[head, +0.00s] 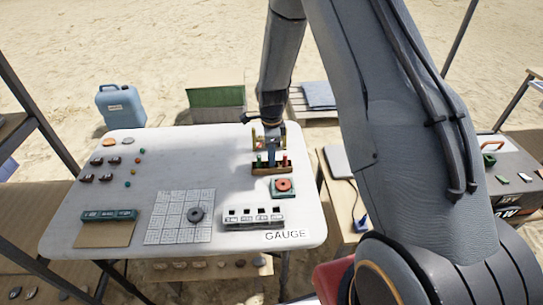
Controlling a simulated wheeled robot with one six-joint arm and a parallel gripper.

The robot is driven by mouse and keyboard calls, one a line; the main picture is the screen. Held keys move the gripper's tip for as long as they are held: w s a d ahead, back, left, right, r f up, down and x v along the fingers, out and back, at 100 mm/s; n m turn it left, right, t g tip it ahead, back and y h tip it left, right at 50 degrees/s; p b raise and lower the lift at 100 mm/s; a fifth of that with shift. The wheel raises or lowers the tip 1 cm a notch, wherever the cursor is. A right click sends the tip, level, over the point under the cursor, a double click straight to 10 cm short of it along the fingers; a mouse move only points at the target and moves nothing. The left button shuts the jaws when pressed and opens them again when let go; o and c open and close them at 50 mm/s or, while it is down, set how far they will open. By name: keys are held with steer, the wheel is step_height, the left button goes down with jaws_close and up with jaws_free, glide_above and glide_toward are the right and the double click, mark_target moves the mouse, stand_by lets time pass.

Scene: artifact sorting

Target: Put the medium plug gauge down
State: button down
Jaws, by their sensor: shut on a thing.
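My gripper (268,140) is at the far right part of the white table, directly above a small brown rack (272,170). It is shut on what looks like the medium plug gauge (271,155), a narrow blue piece between its fingers. The blue piece's lower end is at the middle of the rack; I cannot tell whether it is seated in it or just above it. A green plug gauge (259,161) stands upright at the rack's left and a red one (284,160) at its right. The fingertips are small and partly merge with the pieces.
A green block with a red ring (283,187) lies just in front of the rack. A white slotted block (253,217), a gridded sheet (180,222) with a dark ring, and a teal tray (109,215) are along the front. Small stones lie at left. The table's middle (190,165) is clear.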

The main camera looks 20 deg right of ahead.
steer(key=c, duration=2.2)
jaws_free()
steer(key=shift+f, duration=0.15)
steer(key=o, duration=0.4)
steer(key=shift+o, duration=0.2)
step_height(320, 180, up, 12)
steer(key=f+b, duration=0.1)
steer(key=b, duration=0.2)
steer(key=s+r+n, duration=0.2)
steer(key=s+n, duration=0.8)
steer(key=s, duration=0.1)
steer(key=s+r+n+t, duration=0.1)
steer(key=s+r+n, duration=0.2)
steer(key=s+n, duration=0.7)
steer(key=shift+s+r, duration=0.3)
steer(key=shift+s, duration=0.8)
